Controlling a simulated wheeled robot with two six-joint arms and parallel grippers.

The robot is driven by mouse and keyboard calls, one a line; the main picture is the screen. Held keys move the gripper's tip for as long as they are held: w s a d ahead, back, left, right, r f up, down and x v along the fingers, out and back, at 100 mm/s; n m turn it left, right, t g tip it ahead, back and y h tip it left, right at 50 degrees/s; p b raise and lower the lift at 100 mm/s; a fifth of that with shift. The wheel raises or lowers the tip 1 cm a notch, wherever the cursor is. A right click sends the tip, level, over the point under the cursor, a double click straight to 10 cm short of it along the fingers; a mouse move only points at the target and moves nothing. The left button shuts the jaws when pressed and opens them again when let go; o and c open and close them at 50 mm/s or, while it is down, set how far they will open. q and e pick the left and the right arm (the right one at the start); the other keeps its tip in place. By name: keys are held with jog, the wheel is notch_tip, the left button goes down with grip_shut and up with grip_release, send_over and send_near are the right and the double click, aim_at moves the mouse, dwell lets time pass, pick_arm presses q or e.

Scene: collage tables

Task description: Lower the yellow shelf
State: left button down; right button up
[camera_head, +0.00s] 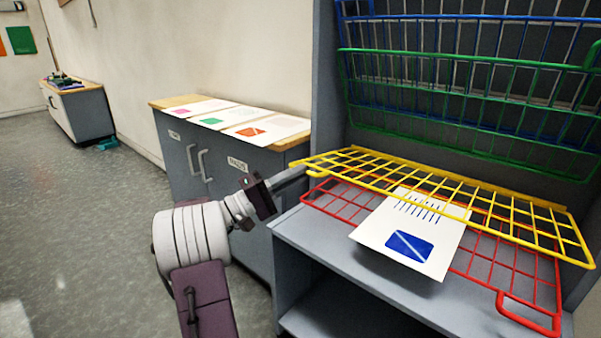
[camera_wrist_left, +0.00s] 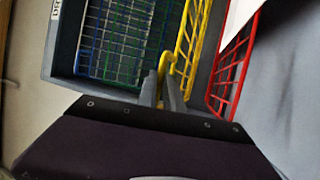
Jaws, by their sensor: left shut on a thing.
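The yellow wire shelf (camera_head: 520,218) sticks out from the grey rack, sloping slightly, a little above the red wire shelf (camera_head: 525,275). It also shows in the left wrist view (camera_wrist_left: 189,40). My left gripper (camera_head: 302,172) is at the near left corner of the yellow shelf. In the left wrist view its fingers (camera_wrist_left: 166,88) are shut on the yellow loop at that corner. The fingertips are small and dim in the head view. My right gripper is in neither view.
Green (camera_head: 450,108) and blue (camera_head: 450,38) wire shelves stand upright at the rack's back. A white sheet with a blue square (camera_head: 400,262) lies over the red shelf, partly behind yellow wires. A grey cabinet (camera_head: 232,182) with papers stands left of the rack.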

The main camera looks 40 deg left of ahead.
pick_arm(q)
notch_tip(320, 180, down, 7)
jog(key=b, duration=0.3)
jog(key=shift+d+r+b, duration=0.15)
jog(key=shift+b, duration=0.25)
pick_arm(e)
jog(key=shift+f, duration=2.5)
pick_arm(q)
jog(key=c, duration=1.6)
grip_release()
jog(key=shift+w, duration=0.1)
jog(key=shift+o, duration=0.6)
jog(key=shift+w+f, duration=0.1)
jog(key=shift+f, duration=0.1)
jog(key=shift+r, duration=0.1)
jog(key=shift+r, duration=0.1)
